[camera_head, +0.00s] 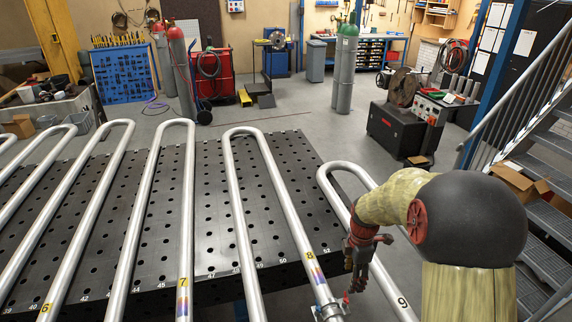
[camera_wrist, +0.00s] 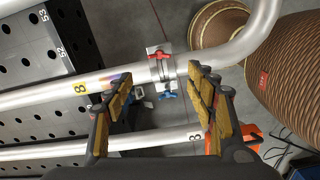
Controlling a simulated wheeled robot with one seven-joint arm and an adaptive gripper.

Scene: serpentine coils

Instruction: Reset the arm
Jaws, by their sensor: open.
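My gripper (camera_head: 362,270) hangs at the lower right in the head view, on the end of my arm, beside the metal tube marked 8 (camera_head: 309,262). In the wrist view its two padded fingers (camera_wrist: 160,78) are wide apart, with nothing held between them. A clamp (camera_wrist: 160,66) with a red and a blue handle sits on the tube marked 8 (camera_wrist: 60,92), beyond the fingertips. The clamp also shows at the bottom edge of the head view (camera_head: 328,312). I cannot tell how far the fingertips are from the tube.
Several bent tubes lie over a black perforated table (camera_head: 285,150). The tube marked 9 (camera_head: 336,196) passes behind my arm. A metal staircase with a railing (camera_head: 520,85) stands at the right. A welding machine (camera_head: 398,128) and gas cylinders (camera_head: 346,70) stand behind; grey floor lies between.

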